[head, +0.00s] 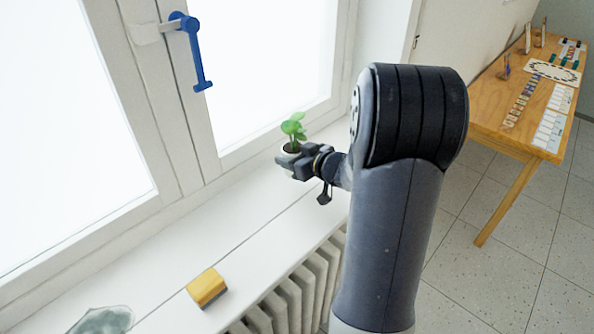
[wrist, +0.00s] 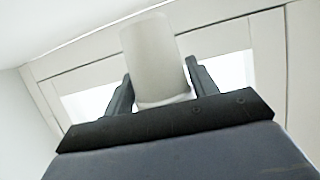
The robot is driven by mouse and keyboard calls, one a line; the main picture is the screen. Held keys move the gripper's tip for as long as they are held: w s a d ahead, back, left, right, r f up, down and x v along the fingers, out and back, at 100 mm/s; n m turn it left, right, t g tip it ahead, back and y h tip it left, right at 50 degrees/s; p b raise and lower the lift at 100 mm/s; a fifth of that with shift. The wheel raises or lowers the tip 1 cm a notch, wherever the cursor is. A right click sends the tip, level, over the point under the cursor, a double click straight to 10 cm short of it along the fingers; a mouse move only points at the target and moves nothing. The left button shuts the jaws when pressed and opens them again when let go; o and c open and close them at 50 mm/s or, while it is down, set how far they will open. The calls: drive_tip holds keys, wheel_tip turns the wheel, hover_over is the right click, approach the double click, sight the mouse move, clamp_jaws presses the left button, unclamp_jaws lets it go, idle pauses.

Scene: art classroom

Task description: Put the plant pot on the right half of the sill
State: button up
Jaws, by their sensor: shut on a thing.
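The plant pot (head: 287,152) is small and pale, with round green leaves. It is at my gripper (head: 289,163), over the far right part of the white sill (head: 225,222). In the wrist view the pot's pale wall (wrist: 152,55) stands between the two dark fingers (wrist: 160,78), which are shut on it. The fingers and wrist hide part of the pot in the head view. I cannot tell whether its base touches the sill.
A yellow block with a dark side (head: 207,288) lies near the sill's front edge. A greenish glassy thing (head: 103,320) is at bottom left. A blue window handle (head: 192,55) hangs above. A radiator (head: 300,292) is below the sill. A wooden table (head: 490,110) stands at right.

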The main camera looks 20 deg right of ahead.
drive_tip(key=shift+f, duration=2.25)
drive_tip(key=shift+f+b, duration=0.2)
drive_tip(key=shift+b, duration=0.2)
drive_tip(key=o, duration=1.2)
drive_tip(key=shift+r, duration=0.15)
drive_tip(key=shift+s+r, duration=0.1)
drive_tip(key=shift+s, duration=0.05)
drive_tip(key=v, duration=1.1)
drive_tip(key=shift+s, duration=0.3)
drive_tip(key=shift+d+r, duration=0.1)
